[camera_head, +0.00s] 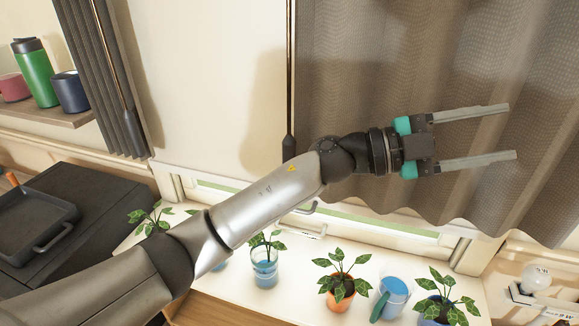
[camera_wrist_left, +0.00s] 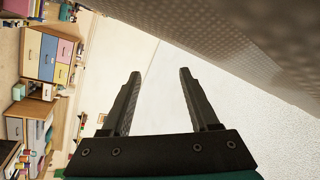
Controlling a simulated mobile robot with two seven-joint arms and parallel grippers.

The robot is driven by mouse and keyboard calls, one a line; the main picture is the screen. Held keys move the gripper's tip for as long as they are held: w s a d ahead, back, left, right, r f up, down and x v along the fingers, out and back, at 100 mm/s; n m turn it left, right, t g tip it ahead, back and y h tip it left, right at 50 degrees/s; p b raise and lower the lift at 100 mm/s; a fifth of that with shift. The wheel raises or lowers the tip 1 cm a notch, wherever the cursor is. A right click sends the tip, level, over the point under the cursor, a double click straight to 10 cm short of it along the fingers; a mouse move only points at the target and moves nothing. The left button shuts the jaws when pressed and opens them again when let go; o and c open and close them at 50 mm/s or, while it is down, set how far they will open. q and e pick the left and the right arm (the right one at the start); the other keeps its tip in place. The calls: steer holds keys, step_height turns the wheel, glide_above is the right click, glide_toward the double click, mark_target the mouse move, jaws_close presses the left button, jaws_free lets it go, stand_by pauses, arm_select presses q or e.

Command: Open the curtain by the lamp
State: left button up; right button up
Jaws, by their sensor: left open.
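A wide grey-brown curtain (camera_head: 350,80) hangs in folds at the right of the head view. It has a dark vertical rod (camera_head: 291,70) along its left edge. A narrower, dark gathered curtain (camera_head: 92,70) with its own rod hangs at the left. A rounded white, lamp-like thing (camera_head: 535,279) stands at the lower right. My left gripper (camera_head: 513,131) is open and empty in front of the wide curtain, fingers pointing right. In the left wrist view, the open fingers (camera_wrist_left: 160,73) have nothing between them, and patterned cloth, likely curtain (camera_wrist_left: 240,40), shows at upper right. My right gripper is out of view.
A white sill holds several potted plants, one in an orange pot (camera_head: 338,294), and a blue watering can (camera_head: 390,298). A dark stove (camera_head: 100,215) with a pan (camera_head: 35,232) stands at the left. A shelf (camera_head: 50,121) holds a green bottle (camera_head: 34,72) and cups.

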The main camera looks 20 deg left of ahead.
arm_select(q)
steer(key=w+a+f+m+g+y, duration=0.35)
steer(key=a+f+y, duration=0.35)
steer(key=y, duration=0.4)
steer(key=a+r+n+y, duration=0.1)
steer(key=a+r+y, duration=0.1)
steer(key=a, duration=0.5)
steer(key=w+a+r+n+y, duration=0.1)
steer(key=a+r+n+y, duration=0.1)
steer(key=a, duration=0.5)
steer(key=a+r+n+y, duration=0.2)
steer(key=a+r+y, duration=0.1)
steer(key=a+y, duration=0.3)
steer(key=shift+w+a+r+n, duration=0.15)
steer(key=shift+a, duration=0.3)
steer(key=shift+w+a+r+n, duration=0.1)
steer(key=shift+a+r, duration=0.05)
steer(key=shift+a, duration=0.25)
step_height(320, 180, down, 15)
steer(key=shift+f, duration=0.1)
jaws_close()
steer(key=shift+d, duration=0.1)
